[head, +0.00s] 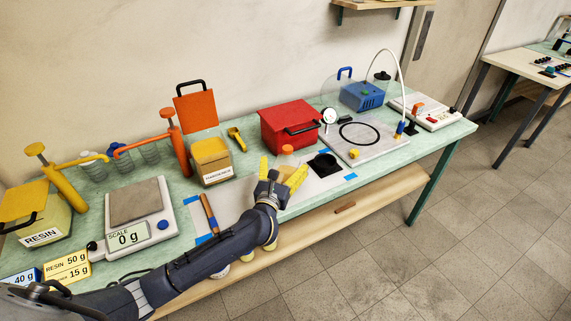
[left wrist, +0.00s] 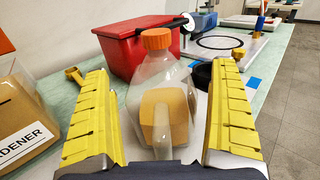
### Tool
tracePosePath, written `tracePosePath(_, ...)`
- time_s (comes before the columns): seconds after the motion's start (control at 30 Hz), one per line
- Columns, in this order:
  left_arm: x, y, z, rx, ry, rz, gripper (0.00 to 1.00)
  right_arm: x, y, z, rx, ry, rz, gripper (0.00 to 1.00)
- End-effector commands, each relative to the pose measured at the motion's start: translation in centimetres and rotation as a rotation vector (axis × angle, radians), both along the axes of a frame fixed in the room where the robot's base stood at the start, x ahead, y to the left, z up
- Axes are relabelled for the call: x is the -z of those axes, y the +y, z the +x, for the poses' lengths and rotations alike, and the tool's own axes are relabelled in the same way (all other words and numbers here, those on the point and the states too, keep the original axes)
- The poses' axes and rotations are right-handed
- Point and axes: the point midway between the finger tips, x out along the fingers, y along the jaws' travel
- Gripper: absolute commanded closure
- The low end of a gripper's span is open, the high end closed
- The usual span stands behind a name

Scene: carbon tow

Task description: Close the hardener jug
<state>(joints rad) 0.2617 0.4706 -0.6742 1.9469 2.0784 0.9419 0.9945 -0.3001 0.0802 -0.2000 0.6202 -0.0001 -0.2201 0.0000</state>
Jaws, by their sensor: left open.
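A clear jug (left wrist: 133,90) with an orange cap (left wrist: 158,39) and amber contents stands between my left gripper's fingers in the left wrist view. The cap sits on its neck; how tightly, I cannot tell. My left gripper (head: 281,176) is open, with a yellow finger on each side of the jug. In the head view it hides most of the jug, and the orange cap (head: 287,149) shows behind it. A box labelled HARDENER (head: 211,160) stands to the left, its orange lid (head: 196,109) raised. My right gripper is not in view.
A red bin (head: 289,124) stands behind the jug. A plate with a black ring (head: 366,143) is to the right.

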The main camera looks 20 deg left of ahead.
Motion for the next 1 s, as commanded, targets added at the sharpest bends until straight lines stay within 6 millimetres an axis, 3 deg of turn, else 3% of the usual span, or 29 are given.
tracePosePath(0.3, 0.2, 0.0, -5.7, 0.0, 0.002, -0.002, 0.06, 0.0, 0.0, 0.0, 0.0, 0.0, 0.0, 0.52)
tracePosePath(0.5, 0.2, 0.0, -8.5, 0.0, 0.001, -0.002, 0.06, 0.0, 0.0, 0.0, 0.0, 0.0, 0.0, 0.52)
tracePosePath(0.7, 0.2, 0.0, -10.0, -0.001, 0.001, -0.002, 0.06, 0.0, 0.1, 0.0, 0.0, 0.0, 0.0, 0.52)
tracePosePath(1.0, 0.2, 0.0, -10.4, -0.001, 0.0, -0.001, 0.06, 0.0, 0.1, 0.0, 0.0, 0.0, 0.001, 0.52)
